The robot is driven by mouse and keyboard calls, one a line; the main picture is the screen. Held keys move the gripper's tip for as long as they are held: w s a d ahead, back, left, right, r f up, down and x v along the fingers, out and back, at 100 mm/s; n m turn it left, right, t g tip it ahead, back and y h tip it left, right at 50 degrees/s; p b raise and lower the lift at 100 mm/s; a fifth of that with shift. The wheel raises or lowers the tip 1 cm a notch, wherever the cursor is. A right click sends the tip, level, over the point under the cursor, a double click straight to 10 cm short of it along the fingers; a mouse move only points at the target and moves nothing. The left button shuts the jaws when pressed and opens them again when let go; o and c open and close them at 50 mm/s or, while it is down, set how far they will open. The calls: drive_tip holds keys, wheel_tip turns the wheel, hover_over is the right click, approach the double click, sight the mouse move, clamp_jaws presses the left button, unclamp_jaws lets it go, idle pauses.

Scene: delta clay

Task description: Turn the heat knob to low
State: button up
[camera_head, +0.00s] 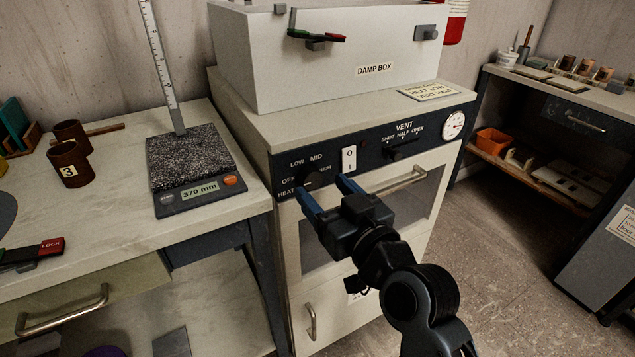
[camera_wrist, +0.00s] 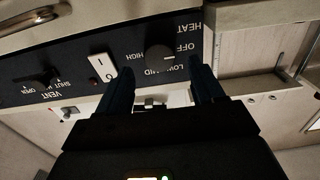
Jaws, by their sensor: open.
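The heat knob (camera_head: 313,180) is a dark round knob on the black front panel of the oven. The labels OFF, LOW, MID and HIGH stand around it, partly hidden by my gripper in the head view. It also shows in the wrist view (camera_wrist: 160,50), where the picture is upside down. A short pale mark on it lies on the side of OFF; its exact setting is hard to read. My gripper (camera_head: 322,188) is open and empty, its blue fingers reaching toward the panel just in front of the knob. In the wrist view the fingertips (camera_wrist: 157,66) are spread either side of the knob.
A white rocker switch (camera_head: 349,159) sits right beside the knob. Farther right are the vent slider (camera_head: 398,152) and a dial gauge (camera_head: 453,125). The oven door handle (camera_head: 402,182) sticks out below the panel. A bench with a scale (camera_head: 199,190) stands at the left.

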sight(311, 178)
drive_tip(key=shift+x, duration=1.45)
drive_tip(key=shift+c, duration=0.2)
drive_tip(key=c, duration=1)
drive_tip(key=shift+m, duration=0.4)
drive_tip(key=m+p, duration=0.2)
drive_tip(key=m, duration=0.3)
drive_tip(key=shift+d+r+p, duration=0.1)
drive_tip(key=shift+p, duration=0.3)
drive_tip(key=m+p, duration=0.1)
drive_tip(key=m, duration=0.2)
drive_tip(key=m+p, duration=0.1)
drive_tip(key=m, duration=0.1)
drive_tip(key=shift+w+f+m, duration=0.1)
drive_tip(key=shift+f+m, duration=0.1)
drive_tip(key=shift+m, duration=0.2)
drive_tip(key=shift+d, duration=0.1)
